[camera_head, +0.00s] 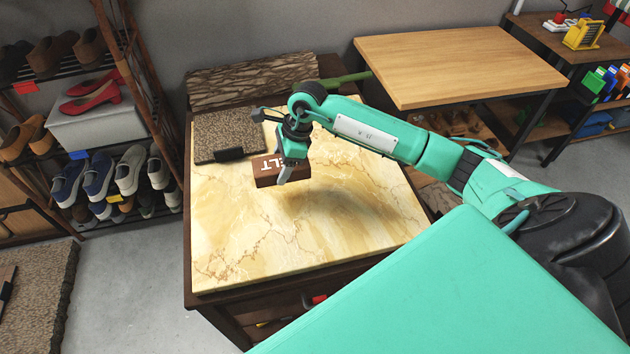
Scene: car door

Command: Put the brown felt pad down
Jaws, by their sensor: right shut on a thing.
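The brown felt pad (267,180) is a small brown block with white letters on its top, partly hidden by my gripper. My right gripper (284,180) is shut on it and holds it above the marble-topped workbench (250,245). A shadow falls on the marble to the right of the pad, and the pad looks clear of the surface. My left gripper does not show.
A rough brown mat (226,132) with a black clip lies at the bench's back left. A green bar (345,79) shows behind my arm. A shoe rack (85,130) stands at left, a wooden table (460,62) at back right. The front marble is clear.

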